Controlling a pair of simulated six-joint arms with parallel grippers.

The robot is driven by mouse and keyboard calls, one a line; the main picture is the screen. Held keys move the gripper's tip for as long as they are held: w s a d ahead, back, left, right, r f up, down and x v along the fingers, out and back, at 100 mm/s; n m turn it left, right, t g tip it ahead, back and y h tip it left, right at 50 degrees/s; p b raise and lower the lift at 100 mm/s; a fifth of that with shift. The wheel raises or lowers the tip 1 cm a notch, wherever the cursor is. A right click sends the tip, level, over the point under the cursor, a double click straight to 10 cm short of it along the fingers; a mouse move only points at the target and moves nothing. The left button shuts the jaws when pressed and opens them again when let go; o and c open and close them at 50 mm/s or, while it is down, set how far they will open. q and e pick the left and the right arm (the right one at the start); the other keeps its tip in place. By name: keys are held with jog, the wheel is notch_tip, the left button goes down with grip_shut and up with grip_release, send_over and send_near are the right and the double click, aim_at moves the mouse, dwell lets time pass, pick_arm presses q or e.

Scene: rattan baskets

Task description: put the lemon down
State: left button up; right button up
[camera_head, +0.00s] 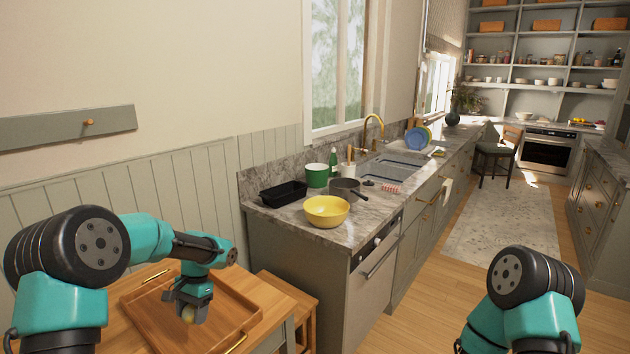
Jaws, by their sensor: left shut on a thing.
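My left gripper (190,308) points down over a wooden tray (238,304) and is shut on the lemon (188,314).
The tray has a low rim and metal handles and rests on a wooden table (115,345). A stone counter (290,218) beyond holds a yellow bowl (326,211), a black bin (283,193), a green pot (317,175) and a saucepan (345,187).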

pick_arm(q)
jog(key=shift+n, duration=0.5)
jog(key=d, duration=1.3)
jog(key=shift+s+d+f, duration=0.15)
jog(key=shift+s+d, duration=0.05)
jog(key=shift+s, duration=0.05)
jog(key=shift+a, duration=0.1)
jog(key=s+a+r, duration=0.2)
jog(key=s+a, duration=2)
jog(key=a, duration=0.4)
jog(key=s+a+r, duration=0.2)
jog(key=s+a, duration=2.1)
jog(key=a, duration=0.4)
jog(key=shift+a+r, duration=0.2)
jog(key=shift+f, duration=1.95)
